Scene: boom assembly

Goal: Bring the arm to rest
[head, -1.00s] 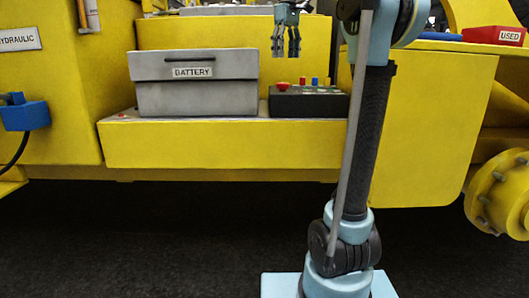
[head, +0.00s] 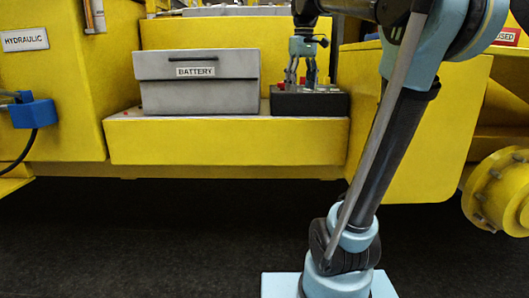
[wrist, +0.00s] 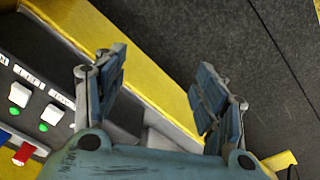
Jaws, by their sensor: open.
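My gripper (head: 301,82) is open and points down in the head view, in front of the black control box (head: 310,103) and overlapping it in the picture. In the wrist view my gripper (wrist: 160,72) shows two spread blue fingers with nothing between them. The control box panel, with white switches (wrist: 20,95), green lights and red and blue parts, lies left of the fingers there. I cannot tell whether the fingers touch the box. My arm rises from its base at the lower right and bends over towards the box.
A grey battery box (head: 196,97) stands left of the control box on a yellow ledge (head: 230,142). A blue block (head: 34,112) with a black cable is at the far left. A yellow hub (head: 499,190) is at the right. Dark floor (head: 150,240) is open in front.

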